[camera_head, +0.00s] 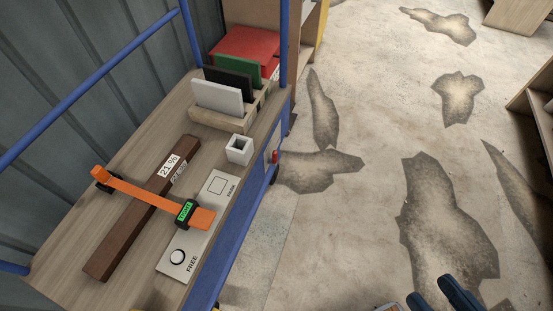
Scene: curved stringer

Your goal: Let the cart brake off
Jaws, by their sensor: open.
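The cart (65,232) has a wooden deck and blue rails. A pale panel (205,243) on its near right part reads FREE beside a white round shape with a black ring (178,257). A square outline (217,185) with a small word that looks like PARK is at its far end. Past that end stands a white hollow square block (239,148). A small red piece (275,156) is on the cart's right side. Which part works the brake is not clear. My gripper (440,298), two dark blue fingers, is apart at bottom right, open and empty; its rest is cut off.
An orange strap (145,193) with a green TIGHT buckle (186,212) crosses a brown bar (127,238) and the panel. A slotted rack (215,120) holds upright plates; a red item (245,47) lies behind. Stained floor (370,215) is open to the right; a grey wall borders the left.

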